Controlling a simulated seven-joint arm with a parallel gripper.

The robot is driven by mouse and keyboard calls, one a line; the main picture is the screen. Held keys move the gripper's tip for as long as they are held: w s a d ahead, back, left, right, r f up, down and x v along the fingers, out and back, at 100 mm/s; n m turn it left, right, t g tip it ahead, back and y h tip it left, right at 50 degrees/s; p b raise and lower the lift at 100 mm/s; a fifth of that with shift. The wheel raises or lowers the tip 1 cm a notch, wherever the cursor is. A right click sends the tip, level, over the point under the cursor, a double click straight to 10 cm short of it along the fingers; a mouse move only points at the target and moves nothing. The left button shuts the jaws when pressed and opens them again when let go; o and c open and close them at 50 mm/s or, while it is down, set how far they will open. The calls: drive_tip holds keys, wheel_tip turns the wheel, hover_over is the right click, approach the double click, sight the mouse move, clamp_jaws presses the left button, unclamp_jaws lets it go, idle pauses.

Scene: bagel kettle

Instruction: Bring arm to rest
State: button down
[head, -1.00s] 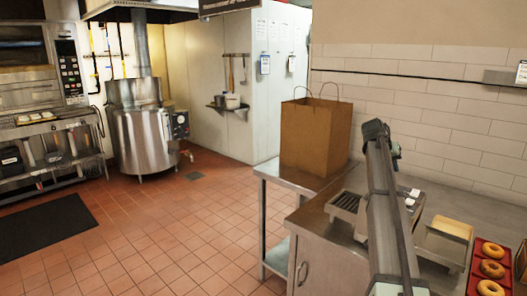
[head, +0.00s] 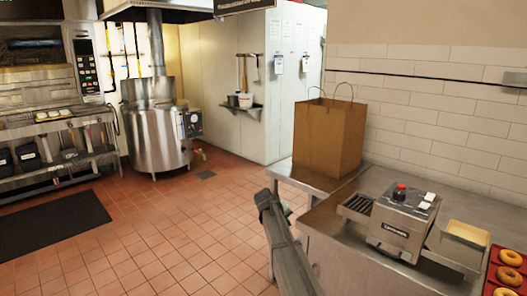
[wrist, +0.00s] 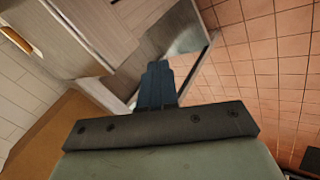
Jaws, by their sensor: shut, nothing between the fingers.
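My gripper (wrist: 157,85) shows in the wrist view with its dark blue fingers together and nothing between them. It points over the edge of a metal counter, with the red tiled floor to its right. In the head view my arm rises from the bottom edge in front of the counter's left end, over the floor. I cannot make out the fingers in that view.
A paper bag (head: 328,136) stands on the metal counter (head: 350,262). Right of it are a slicer-like machine (head: 398,228) and a red tray (head: 492,280) with bagels. A steel kettle (head: 158,138) stands at the back left. The tiled floor (head: 165,235) is open.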

drive_tip(key=s+d+f+m+g+y, duration=0.1)
drive_tip(key=s+d+f+g, duration=0.2)
drive_tip(key=s+f, duration=1.3)
drive_tip(key=s+d+f+g+y, duration=0.1)
drive_tip(key=s+d+f+g, duration=0.25)
drive_tip(key=s+f, duration=1.25)
drive_tip(key=s+f+m+g+y, duration=0.1)
drive_tip(key=s+f, duration=0.5)
drive_tip(key=s, duration=1.2)
drive_tip(key=s+d+f+m+g+y, duration=0.1)
drive_tip(key=s+f+g, duration=0.3)
drive_tip(key=s, duration=1.4)
wheel_tip(320, 180, down, 2)
drive_tip(key=shift+s+d+f+m+y, duration=0.15)
drive_tip(key=shift+s+m+y, duration=0.05)
drive_tip(key=shift+m+y, duration=0.55)
